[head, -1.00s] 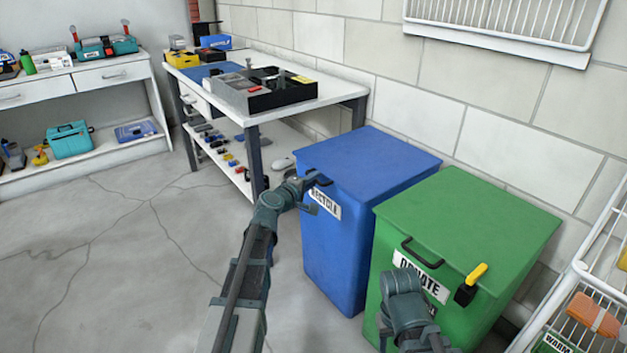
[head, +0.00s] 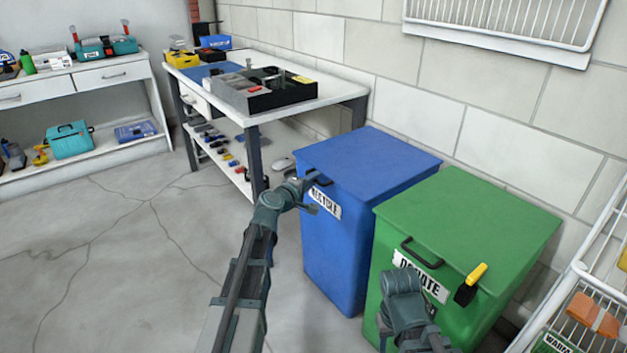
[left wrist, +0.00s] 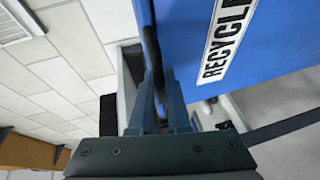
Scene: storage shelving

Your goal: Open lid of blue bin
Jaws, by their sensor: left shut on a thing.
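The blue bin (head: 345,245) stands on the floor with a "RECYCLE" label on its front. Its blue lid (head: 370,160) lies flat and closed. My left gripper (head: 312,190) is at the upper left front edge of the bin, beside the label. In the left wrist view its fingers (left wrist: 160,95) are shut on the lid's dark handle (left wrist: 152,50), close against the blue panel. The label shows there too. My right arm (head: 403,305) is in front of the green bin; its fingers are not clear.
A green "DONATE" bin (head: 465,225) stands close on the right, with a yellow and black object (head: 470,285) at its front edge. A white workbench (head: 290,105) is behind the blue bin on the left. A wire rack (head: 590,285) is at far right. The left floor is clear.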

